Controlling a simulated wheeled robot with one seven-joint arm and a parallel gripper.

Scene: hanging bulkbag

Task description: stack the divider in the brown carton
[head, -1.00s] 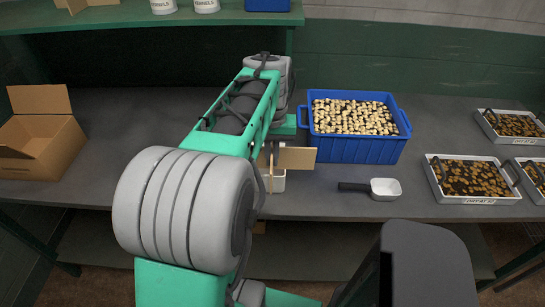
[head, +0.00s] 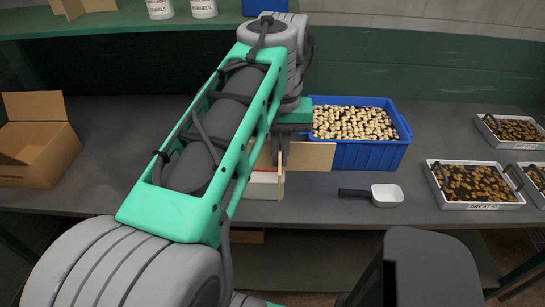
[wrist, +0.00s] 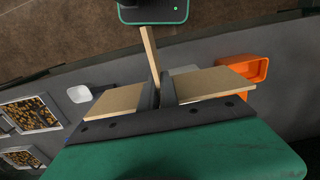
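The divider (head: 312,156) is tan crossed panels; it also shows in the wrist view, with one panel to each side (wrist: 215,82) and one pointing away. My gripper (wrist: 160,92) is shut on the divider near where the panels cross. It holds the divider upright near the front of the bench, left of the blue bin; my arm hides part of it in the head view. The brown carton (head: 45,155) stands at the left end of the bench with its top open and a flap raised. It is well apart from my gripper, and its inside bottom is hidden.
A blue bin (head: 368,155) of pale pieces stands right of my gripper. A white scoop (head: 386,195) and several white trays (head: 478,205) lie farther right. A white box (head: 263,188) sits below the divider. The wrist view shows an orange bin (wrist: 257,68). Bench beside the carton looks clear.

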